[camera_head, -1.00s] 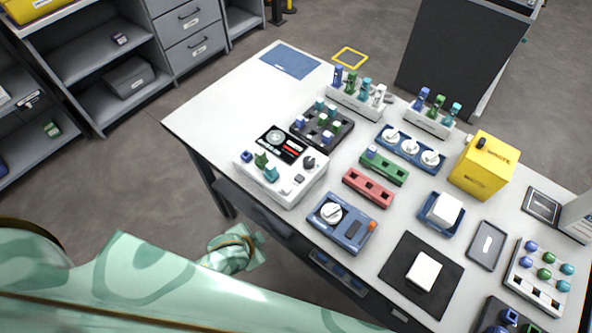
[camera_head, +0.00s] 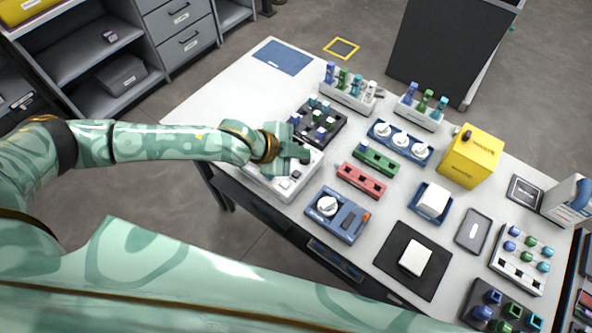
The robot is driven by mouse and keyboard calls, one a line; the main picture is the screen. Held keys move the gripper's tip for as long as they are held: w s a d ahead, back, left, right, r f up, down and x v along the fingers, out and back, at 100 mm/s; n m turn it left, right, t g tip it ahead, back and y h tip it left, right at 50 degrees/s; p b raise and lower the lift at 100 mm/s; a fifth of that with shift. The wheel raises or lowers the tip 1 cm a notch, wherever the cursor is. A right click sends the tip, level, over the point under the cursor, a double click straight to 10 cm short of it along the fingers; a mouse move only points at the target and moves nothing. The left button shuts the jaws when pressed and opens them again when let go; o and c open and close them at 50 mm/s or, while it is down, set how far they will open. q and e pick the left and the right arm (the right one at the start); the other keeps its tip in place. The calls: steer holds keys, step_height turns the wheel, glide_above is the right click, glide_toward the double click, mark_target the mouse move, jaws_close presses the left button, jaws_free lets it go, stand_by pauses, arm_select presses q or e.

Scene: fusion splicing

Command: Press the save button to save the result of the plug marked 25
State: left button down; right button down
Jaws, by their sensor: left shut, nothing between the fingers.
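The white device (camera_head: 270,187) stands at the table's front left edge. In the now view my left gripper (camera_head: 303,152) is over its top, shut and empty, and covers its screen and the plugs in it. I cannot tell whether the fingertips touch it. Two small buttons, a white one (camera_head: 284,184) and a grey one (camera_head: 296,174), show on the device's front right part. No label on them is readable, so I cannot tell which is the save button. I cannot read a 25 on any plug. My right gripper is not in view.
A blue device with a white knob (camera_head: 340,222) stands just right of the white device. A black block with plugs (camera_head: 335,135) is close behind my left gripper. Red (camera_head: 372,187) and green (camera_head: 384,165) blocks lie to the right.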

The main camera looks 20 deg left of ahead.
arm_select(q)
steer(key=shift+w+a+r, duration=0.1)
steer(key=shift+w+a, duration=0.05)
steer(key=shift+a, duration=0.45)
steer(key=shift+w+a+r, duration=0.1)
steer(key=shift+a, duration=0.5)
steer(key=shift+f, duration=0.1)
steer(key=b, duration=0.8)
glide_above(293, 175)
step_height(293, 175, down, 6)
steer(key=shift+a+f, duration=0.1)
steer(key=shift+f, duration=0.45)
steer(key=shift+f+b, duration=0.4)
steer(key=shift+f, duration=0.35)
steer(key=shift+f, duration=0.15)
